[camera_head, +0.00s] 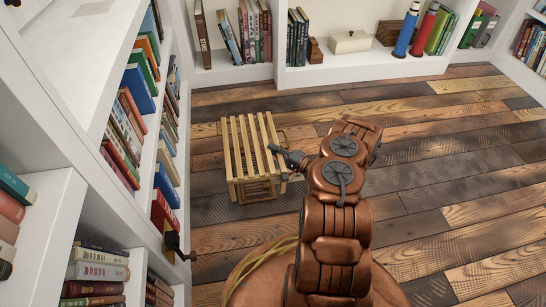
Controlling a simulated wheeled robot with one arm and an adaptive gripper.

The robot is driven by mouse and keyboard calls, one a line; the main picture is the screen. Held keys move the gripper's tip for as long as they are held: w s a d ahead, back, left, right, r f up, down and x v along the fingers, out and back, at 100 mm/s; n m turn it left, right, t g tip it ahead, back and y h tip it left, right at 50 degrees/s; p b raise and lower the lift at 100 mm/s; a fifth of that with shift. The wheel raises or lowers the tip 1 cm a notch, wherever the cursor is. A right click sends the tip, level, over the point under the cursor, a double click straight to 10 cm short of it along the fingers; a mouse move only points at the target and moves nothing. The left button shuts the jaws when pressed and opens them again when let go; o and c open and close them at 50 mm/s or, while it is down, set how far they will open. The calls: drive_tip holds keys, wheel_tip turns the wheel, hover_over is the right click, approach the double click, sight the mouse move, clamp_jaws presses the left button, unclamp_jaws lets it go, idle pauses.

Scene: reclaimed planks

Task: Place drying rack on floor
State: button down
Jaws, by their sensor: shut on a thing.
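The drying rack (246,146) is a light wooden frame with slats on top, left of the picture's middle. It looks upright, with its slatted top facing up. It is over the plank floor (420,190); I cannot tell whether its feet touch the floor. My gripper (283,158) is at the rack's right side, shut on the rack's edge. The fingertips are small and partly hidden against the wood. My copper-coloured arm hides the floor to the right of the rack.
A white bookshelf (137,60) full of books runs along the left, close to the rack. Low white shelves (360,68) with books and a white box (350,42) line the back wall. The floor to the right is clear.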

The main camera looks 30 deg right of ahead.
drive_tip(key=shift+w, duration=0.3)
drive_tip(key=shift+w+f+b, duration=0.1)
drive_tip(key=shift+f+b, duration=1.2)
drive_tip(key=shift+f, duration=0.35)
drive_tip(key=shift+a+f, duration=0.1)
drive_tip(key=shift+f, duration=0.05)
drive_tip(key=c, duration=1.1)
unclamp_jaws()
drive_tip(key=shift+c, duration=0.2)
drive_tip(key=p+v, duration=0.4)
drive_tip(key=v, duration=0.8)
drive_tip(key=shift+p, duration=0.4)
